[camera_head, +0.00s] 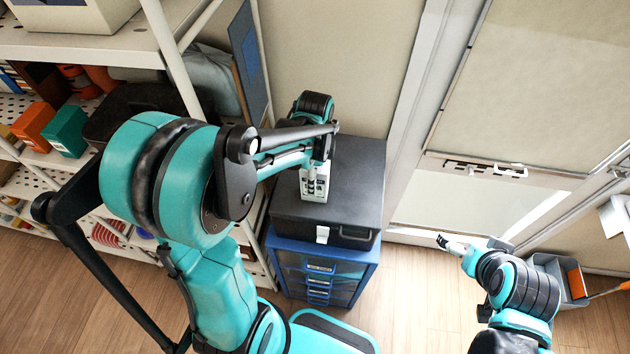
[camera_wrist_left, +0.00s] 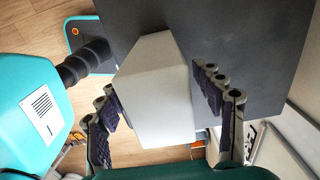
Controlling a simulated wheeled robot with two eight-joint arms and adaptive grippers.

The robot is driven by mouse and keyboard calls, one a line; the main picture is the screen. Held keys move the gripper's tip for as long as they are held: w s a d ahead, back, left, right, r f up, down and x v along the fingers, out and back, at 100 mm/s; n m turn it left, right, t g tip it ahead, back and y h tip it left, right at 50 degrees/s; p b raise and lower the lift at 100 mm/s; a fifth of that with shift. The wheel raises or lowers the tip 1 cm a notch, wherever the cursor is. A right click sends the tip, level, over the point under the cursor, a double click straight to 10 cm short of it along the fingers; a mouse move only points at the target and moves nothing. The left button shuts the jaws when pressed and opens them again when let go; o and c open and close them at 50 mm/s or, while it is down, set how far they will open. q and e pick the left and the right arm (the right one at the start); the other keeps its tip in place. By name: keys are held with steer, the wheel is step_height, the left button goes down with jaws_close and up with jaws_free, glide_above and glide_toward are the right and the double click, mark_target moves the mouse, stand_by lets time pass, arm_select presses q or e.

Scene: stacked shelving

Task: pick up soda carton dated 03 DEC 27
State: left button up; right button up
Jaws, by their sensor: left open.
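A pale grey-white carton (camera_wrist_left: 157,95) stands between the spread fingers of my left gripper (camera_wrist_left: 163,108) in the left wrist view. Its visible faces are plain there. In the head view the carton (camera_head: 314,186) is a small white shape with dark marks, on top of the black cabinet, partly covered by my left gripper (camera_head: 316,172). No date can be read. The left fingers are open, one on each side of the carton, with gaps visible. My right gripper (camera_head: 447,242) is low at the right, away from the carton; its jaw state is too small to tell.
The black cabinet (camera_head: 350,185) stands on a blue drawer unit (camera_head: 325,270). White shelving (camera_head: 90,45) with boxes, including an orange one (camera_head: 34,126) and a green one (camera_head: 66,131), is close on the left. A wall and door are behind and right. Wooden floor lies in front.

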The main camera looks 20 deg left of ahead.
arm_select(q)
steer(key=shift+f, duration=1.4)
steer(key=c, duration=1.5)
steer(key=shift+c, duration=0.2)
steer(key=shift+r, duration=0.15)
